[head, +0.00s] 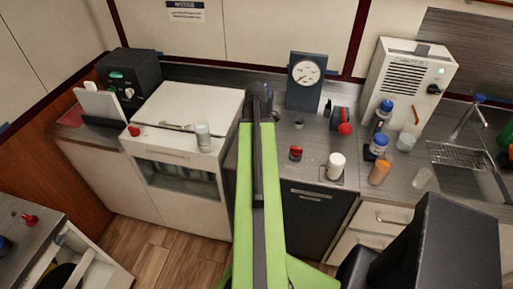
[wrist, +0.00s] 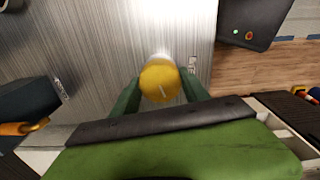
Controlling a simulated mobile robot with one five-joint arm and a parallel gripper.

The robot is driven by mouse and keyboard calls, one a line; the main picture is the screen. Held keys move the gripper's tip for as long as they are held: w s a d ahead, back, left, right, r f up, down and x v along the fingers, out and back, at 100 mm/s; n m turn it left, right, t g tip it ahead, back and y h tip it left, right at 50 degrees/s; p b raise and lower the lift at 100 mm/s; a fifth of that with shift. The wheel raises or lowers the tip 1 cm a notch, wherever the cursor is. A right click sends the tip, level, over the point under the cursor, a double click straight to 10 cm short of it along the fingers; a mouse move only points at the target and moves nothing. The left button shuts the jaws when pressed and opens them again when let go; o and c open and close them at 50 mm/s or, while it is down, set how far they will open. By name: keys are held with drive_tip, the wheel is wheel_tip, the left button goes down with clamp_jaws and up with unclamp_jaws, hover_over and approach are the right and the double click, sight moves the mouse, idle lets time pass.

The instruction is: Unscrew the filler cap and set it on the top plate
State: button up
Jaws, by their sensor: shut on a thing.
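A round yellow cap (wrist: 160,80), which looks like the filler cap, sits between the two dark green fingers of my gripper (wrist: 160,88) in the wrist view. My gripper is shut on it. A pale line marks the cap's face. Behind it lies a brushed-metal surface (wrist: 105,40); I cannot tell whether this is the top plate. What is under the cap is hidden, so I cannot tell whether it is seated or free. In the head view my arm reaches to the counter's back, and its end (head: 260,92) hides the cap.
A gauge panel (head: 305,80) stands right of my arm's end. A white-lidded cabinet (head: 185,105) is on the left. A red-topped item (head: 295,153), a white cup (head: 335,165) and several bottles stand on the right counter. A dark box (wrist: 248,22) shows in the wrist view.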

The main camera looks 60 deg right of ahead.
drive_tip(key=n, duration=0.4)
drive_tip(key=shift+n, duration=0.4)
drive_tip(key=shift+r+p, duration=2.55)
drive_tip(key=shift+a+f, duration=0.1)
